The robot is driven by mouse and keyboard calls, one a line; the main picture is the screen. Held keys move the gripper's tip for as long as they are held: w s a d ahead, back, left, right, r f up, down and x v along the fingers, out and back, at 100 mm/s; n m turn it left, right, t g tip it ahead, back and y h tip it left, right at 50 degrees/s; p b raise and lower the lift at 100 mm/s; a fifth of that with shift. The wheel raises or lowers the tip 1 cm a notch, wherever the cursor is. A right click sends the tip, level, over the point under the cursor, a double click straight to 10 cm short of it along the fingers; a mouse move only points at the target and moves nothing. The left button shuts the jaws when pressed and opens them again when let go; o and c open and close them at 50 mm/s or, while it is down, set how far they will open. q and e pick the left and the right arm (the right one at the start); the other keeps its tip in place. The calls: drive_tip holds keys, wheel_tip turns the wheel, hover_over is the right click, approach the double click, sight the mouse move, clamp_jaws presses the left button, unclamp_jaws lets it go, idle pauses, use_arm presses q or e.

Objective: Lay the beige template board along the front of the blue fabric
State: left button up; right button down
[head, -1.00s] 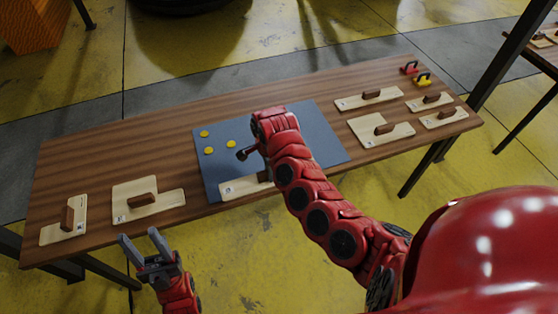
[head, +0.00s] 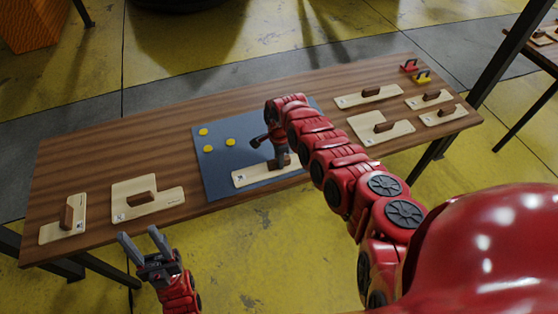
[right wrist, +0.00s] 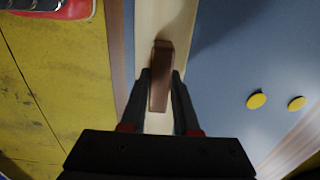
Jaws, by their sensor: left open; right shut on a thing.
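The beige template board (head: 250,178), a narrow strip with a brown handle (right wrist: 160,75), is over the front part of the blue fabric (head: 215,170). My right gripper (head: 280,160) is shut on the handle, with one finger on each side in the right wrist view (right wrist: 160,90). There a thin blue strip shows between the board and the fabric's front edge. I cannot tell whether the board touches the fabric. My arm hides part of the fabric's right side. My left gripper (head: 138,235) is open and empty, in front of the table's front edge.
Three yellow discs (head: 230,142) lie on the fabric's left part. Other beige boards with handles lie left (head: 148,198) and right (head: 380,128) on the wooden table (head: 110,160). A red (head: 409,66) and a yellow (head: 422,77) handled item stand at the far right corner.

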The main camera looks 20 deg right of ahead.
drive_tip(key=shift+f, duration=0.15)
drive_tip(key=shift+f, duration=0.15)
drive_tip(key=c, duration=0.7)
unclamp_jaws()
drive_tip(key=shift+o, duration=0.2)
